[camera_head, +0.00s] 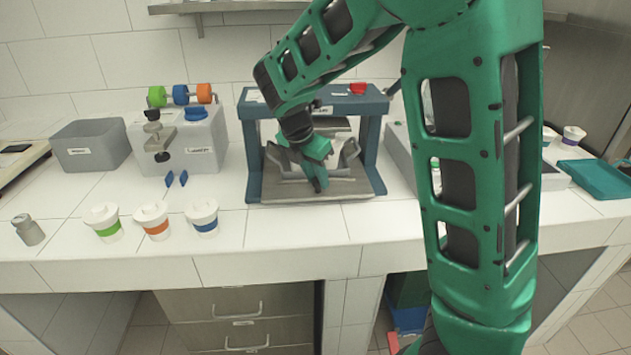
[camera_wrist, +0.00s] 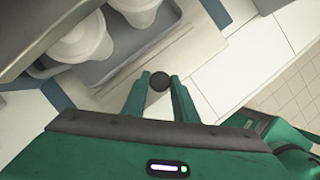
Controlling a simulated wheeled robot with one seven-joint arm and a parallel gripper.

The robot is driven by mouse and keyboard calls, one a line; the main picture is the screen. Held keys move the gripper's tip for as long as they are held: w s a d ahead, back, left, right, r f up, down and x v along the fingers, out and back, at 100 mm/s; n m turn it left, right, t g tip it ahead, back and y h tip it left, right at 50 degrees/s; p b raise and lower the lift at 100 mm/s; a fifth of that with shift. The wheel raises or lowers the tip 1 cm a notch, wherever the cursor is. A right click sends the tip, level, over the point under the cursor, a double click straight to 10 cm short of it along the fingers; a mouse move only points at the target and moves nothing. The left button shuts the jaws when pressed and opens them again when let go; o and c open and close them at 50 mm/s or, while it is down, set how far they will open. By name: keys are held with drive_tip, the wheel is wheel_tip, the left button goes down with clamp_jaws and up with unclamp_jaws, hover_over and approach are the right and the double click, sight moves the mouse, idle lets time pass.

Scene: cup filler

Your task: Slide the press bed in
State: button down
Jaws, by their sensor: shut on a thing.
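The press (camera_head: 377,130) is a blue-grey frame standing on the white counter. Its bed (camera_head: 350,188) is a grey plate with a raised tray, low between the posts and reaching to the front. In the wrist view, white lidded cups (camera_wrist: 82,40) sit in the grey tray (camera_wrist: 112,70) on the bed. My gripper (camera_head: 318,184) is at the bed's front; in the wrist view my gripper (camera_wrist: 160,92) has its two green fingers on either side of a dark round knob (camera_wrist: 159,80) at the bed's edge. My arm hides part of the press.
Three lidded cups with green, orange and blue bands (camera_head: 156,221) stand at the front left. A grey block with coloured rollers (camera_head: 185,140) and a grey bin (camera_head: 90,145) stand behind them. A teal tray (camera_head: 597,178) lies at right. The counter before the press is clear.

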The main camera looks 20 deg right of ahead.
drive_tip(key=shift+w+d+r, duration=0.1)
drive_tip(key=shift+w+d, duration=0.05)
drive_tip(key=shift+w, duration=0.4)
drive_tip(key=shift+w+d+r, duration=0.1)
drive_tip(key=shift+w, duration=0.4)
drive_tip(key=c, duration=1.4)
unclamp_jaws()
drive_tip(key=shift+w+f, duration=0.15)
drive_tip(key=shift+c, duration=0.2)
drive_tip(key=v, duration=1)
drive_tip(key=shift+r, duration=0.35)
drive_tip(key=shift+a, duration=0.1)
